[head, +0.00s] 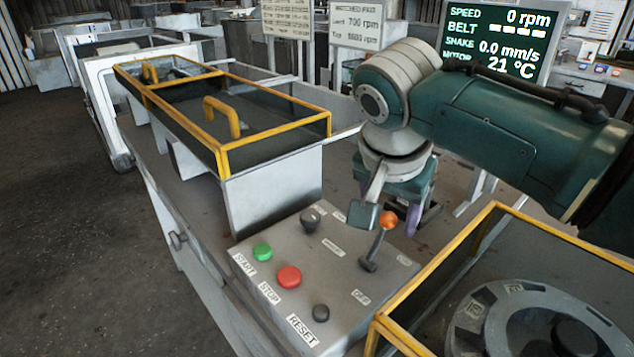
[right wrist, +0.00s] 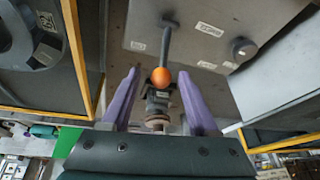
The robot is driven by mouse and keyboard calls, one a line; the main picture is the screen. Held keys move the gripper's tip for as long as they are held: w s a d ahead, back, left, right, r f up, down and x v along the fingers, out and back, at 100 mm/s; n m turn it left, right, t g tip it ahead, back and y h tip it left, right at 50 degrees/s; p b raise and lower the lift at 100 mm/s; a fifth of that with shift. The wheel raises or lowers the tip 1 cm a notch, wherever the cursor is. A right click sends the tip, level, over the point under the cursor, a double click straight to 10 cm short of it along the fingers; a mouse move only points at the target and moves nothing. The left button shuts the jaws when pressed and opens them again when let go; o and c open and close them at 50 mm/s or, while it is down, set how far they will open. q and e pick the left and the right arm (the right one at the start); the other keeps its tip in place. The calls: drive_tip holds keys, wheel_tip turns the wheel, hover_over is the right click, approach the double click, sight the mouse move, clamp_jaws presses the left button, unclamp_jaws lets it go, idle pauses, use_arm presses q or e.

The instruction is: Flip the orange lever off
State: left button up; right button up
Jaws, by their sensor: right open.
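The orange lever (head: 388,219) is a dark stick with an orange ball knob on the grey control panel (head: 330,228). Its stick leans up and to the right from its pivot in the head view. My right gripper (head: 400,215) is just behind the knob, its purple fingers partly hidden by the arm and lever. In the right wrist view, the orange knob (right wrist: 161,76) lies between the two open, spread fingers (right wrist: 160,90), near their tips. Neither finger visibly touches it. My left gripper is not in view.
A yellow-framed guard (head: 450,255) stands close at the right, another (head: 225,150) behind left. A screen (head: 505,40) reads 0 rpm.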

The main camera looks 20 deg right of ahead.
drive_tip(key=shift+b+x, duration=0.65)
drive_tip(key=shift+x, duration=1.5)
drive_tip(key=shift+w+a, duration=0.1)
drive_tip(key=shift+c, duration=0.3)
clamp_jaws()
